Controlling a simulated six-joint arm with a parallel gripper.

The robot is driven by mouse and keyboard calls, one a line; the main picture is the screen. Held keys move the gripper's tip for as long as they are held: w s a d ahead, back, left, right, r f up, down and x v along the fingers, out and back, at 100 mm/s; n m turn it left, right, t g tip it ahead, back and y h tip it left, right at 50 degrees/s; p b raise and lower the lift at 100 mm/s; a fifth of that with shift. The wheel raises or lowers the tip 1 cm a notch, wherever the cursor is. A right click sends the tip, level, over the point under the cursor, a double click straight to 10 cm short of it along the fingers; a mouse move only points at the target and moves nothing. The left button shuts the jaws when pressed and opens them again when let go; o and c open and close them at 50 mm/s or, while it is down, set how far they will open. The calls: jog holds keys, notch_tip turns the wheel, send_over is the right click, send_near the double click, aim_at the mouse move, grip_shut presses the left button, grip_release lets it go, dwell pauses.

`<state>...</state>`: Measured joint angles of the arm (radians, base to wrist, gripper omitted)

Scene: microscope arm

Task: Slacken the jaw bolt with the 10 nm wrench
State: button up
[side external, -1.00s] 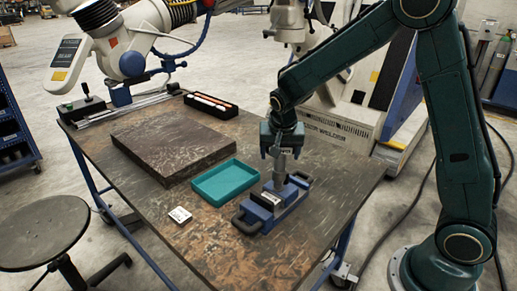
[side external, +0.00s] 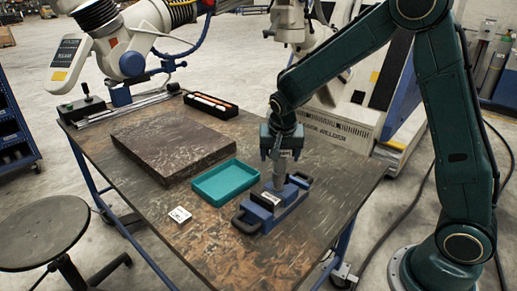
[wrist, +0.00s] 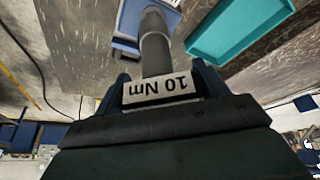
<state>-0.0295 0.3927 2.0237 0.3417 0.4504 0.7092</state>
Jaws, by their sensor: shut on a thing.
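My gripper (side external: 281,148) is shut on the grey 10 Nm wrench (side external: 279,172) and holds it upright, shaft down, over the blue jaw fixture (side external: 265,212). In the wrist view the wrench's white label (wrist: 163,88) reads "10 Nm" upside down, and its grey shaft (wrist: 155,45) reaches toward the blue fixture (wrist: 127,20). The wrench's lower end meets the fixture near its far right part. The jaw bolt is hidden under the wrench, so I cannot tell whether the tip is seated on it.
An empty teal tray (side external: 226,180) lies left of the fixture. A stool (side external: 45,232) stands at left.

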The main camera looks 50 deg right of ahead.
jog(key=shift+f, duration=1.2)
dwell(0.5)
dwell(0.3)
jog(key=shift+w+a+n+t+y, duration=0.1)
jog(key=shift+n+t+y, duration=0.2)
jog(key=shift+n, duration=0.7)
jog(key=shift+n+t+y, duration=0.2)
jog(key=shift+n+y, duration=0.2)
jog(key=shift+n, duration=0.6)
jog(key=shift+n, duration=0.8)
jog(key=shift+a+n+t+y, duration=0.1)
jog(key=shift+n+t+y, duration=0.2)
jog(key=shift+n+y, duration=0.65)
jog(key=shift+n, duration=0.45)
